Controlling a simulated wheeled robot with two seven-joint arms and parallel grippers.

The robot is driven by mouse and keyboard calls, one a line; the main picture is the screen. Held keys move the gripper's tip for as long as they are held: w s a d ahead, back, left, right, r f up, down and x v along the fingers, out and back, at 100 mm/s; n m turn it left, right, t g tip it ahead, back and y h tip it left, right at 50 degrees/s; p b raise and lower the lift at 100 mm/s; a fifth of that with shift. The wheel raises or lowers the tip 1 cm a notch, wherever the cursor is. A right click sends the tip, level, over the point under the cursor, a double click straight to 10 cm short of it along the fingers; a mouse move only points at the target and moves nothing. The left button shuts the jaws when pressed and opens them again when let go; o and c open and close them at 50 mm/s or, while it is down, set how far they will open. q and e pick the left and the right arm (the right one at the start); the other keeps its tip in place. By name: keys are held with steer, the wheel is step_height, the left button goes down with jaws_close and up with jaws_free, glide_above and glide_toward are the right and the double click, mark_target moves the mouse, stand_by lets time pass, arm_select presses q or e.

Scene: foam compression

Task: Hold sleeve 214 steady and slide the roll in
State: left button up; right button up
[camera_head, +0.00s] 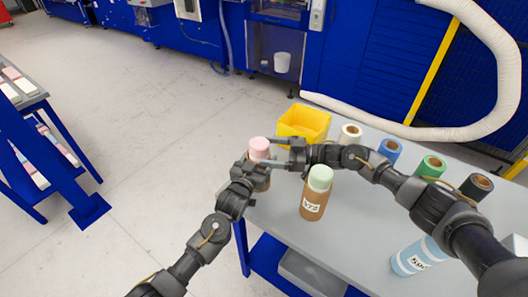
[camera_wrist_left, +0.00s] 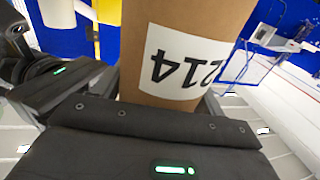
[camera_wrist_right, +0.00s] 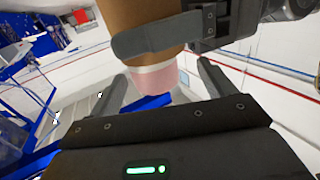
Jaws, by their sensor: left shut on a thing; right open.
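Sleeve 214 is a brown cardboard tube (camera_head: 262,184), and its white "214" label shows upside down in the left wrist view (camera_wrist_left: 184,62). My left gripper (camera_head: 252,172) is shut on the sleeve and holds it upright near the table's corner. A pink roll (camera_head: 259,145) stands out of the sleeve's top; its hidden depth inside cannot be told. It also shows in the right wrist view (camera_wrist_right: 153,80), below a pale band at the sleeve's mouth. My right gripper (camera_head: 277,151) is open at the roll, its fingers apart on either side, with no visible grip.
A brown sleeve with a green roll (camera_head: 313,195) stands close by on the grey table (camera_head: 350,225). Behind are a yellow bin (camera_head: 304,122) and white (camera_head: 350,136), blue (camera_head: 388,151), green (camera_head: 431,167) and black (camera_head: 476,187) rolls.

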arm_select(q)
steer(key=shift+s+d, duration=0.1)
steer(key=shift+d, duration=0.2)
arm_select(e)
steer(key=shift+s+d+r, duration=0.15)
steer(key=shift+d+r, duration=0.15)
steer(key=shift+d, duration=0.55)
steer(key=shift+s+d+r, duration=0.1)
steer(key=shift+d+r, duration=0.2)
steer(key=shift+d, duration=0.55)
arm_select(q)
steer(key=o, duration=1.1)
steer(key=v, duration=0.8)
arm_select(e)
steer(key=shift+r, duration=0.1)
